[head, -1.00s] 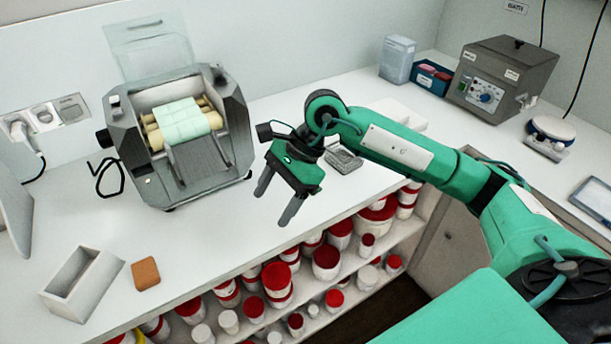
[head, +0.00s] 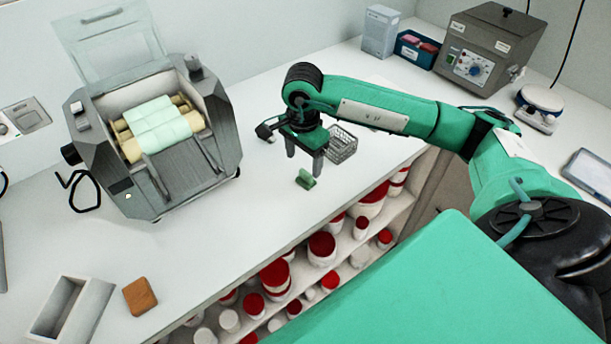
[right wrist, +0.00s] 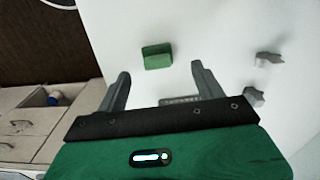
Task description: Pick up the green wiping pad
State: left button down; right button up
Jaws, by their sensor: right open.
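The green wiping pad (head: 306,180) is a small green block on the white bench in the head view, to the right of the mill and near the front edge. My right gripper (head: 303,163) points down, open and empty, just beyond the pad in the picture. In the right wrist view, the pad (right wrist: 157,56) shows ahead of the two spread fingertips (right wrist: 160,71), roughly centred between them. It looks apart from both fingers. My left gripper is not in view.
A wire basket (head: 342,145) stands just right of the gripper. The mill with rollers (head: 160,140) stands left. A brown block (head: 140,297) and an open white box (head: 70,312) lie front left. Jars with red lids (head: 275,278) fill shelves below the bench edge.

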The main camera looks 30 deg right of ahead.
aim_at(306, 172)
jog(key=shift+s+d+f+p, duration=0.1)
jog(key=shift+f+p, duration=0.25)
jog(key=shift+f, duration=0.2)
jog(key=shift+s+d+f+p, duration=0.1)
jog(key=shift+f+p, duration=0.25)
jog(key=shift+f, duration=0.2)
notch_tip(306, 172, down, 3)
jog(key=shift+d+r+p, duration=0.1)
jog(key=shift+p, duration=0.3)
jog(key=shift+f, duration=0.2)
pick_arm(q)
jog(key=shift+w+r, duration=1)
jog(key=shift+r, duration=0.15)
pick_arm(e)
jog(key=c, duration=1.1)
